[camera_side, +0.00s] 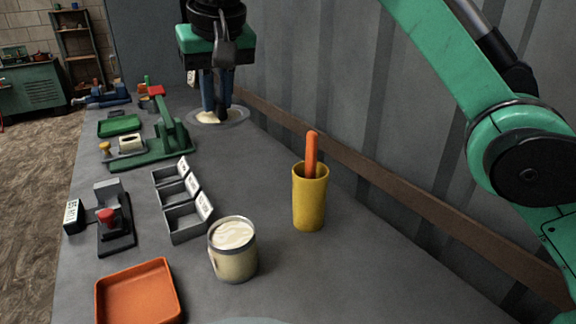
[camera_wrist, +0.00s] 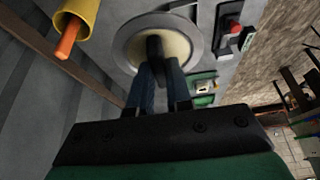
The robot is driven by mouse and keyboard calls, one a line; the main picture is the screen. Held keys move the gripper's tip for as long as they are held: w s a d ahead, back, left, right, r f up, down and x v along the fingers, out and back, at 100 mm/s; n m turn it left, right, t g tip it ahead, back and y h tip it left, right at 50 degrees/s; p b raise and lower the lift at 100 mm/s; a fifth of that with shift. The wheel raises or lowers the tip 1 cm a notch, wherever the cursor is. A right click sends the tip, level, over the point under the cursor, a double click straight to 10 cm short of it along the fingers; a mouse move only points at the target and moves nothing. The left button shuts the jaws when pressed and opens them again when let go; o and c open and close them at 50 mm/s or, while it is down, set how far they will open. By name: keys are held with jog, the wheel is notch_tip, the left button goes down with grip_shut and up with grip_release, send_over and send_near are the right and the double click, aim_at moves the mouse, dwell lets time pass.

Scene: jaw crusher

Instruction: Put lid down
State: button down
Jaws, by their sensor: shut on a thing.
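My gripper (camera_side: 217,112) points down at the far end of the bench, its two blue fingers shut on the dark handle of a round lid (camera_side: 237,116). In the wrist view my gripper (camera_wrist: 156,65) has its fingers at this dark upright handle. The lid (camera_wrist: 122,48) there is a flat disc with a grey rim and a cream middle. It looks level and at or very near the bench top; I cannot tell whether it touches. The fingers and handle hide part of its middle.
An open jar of cream-coloured content (camera_side: 233,262), a yellow cup (camera_side: 309,205) with an orange stick, an orange tray (camera_side: 138,295) and grey bins (camera_side: 185,222) stand nearer. A green lever press (camera_side: 165,150) is left of the lid. A wall with a brown rail (camera_side: 400,190) bounds the right.

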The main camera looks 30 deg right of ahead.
jog(key=shift+s+d+m, duration=0.15)
jog(key=shift+d+m, duration=0.25)
jog(key=s+d+f+m+h, duration=0.2)
jog(key=s+d+m, duration=0.1)
jog(key=d+m, duration=0.2)
jog(key=m+g+h, duration=0.2)
jog(key=m+g, duration=0.1)
jog(key=m, duration=0.4)
send_over(341, 276)
jog(key=a, duration=0.2)
notch_tip(341, 276, down, 7)
jog(key=f, duration=1.5)
jog(key=shift+s+d+f, duration=0.25)
jog(key=shift+f, duration=2.05)
jog(key=shift+f, duration=0.1)
jog(key=c, duration=0.8)
grip_release()
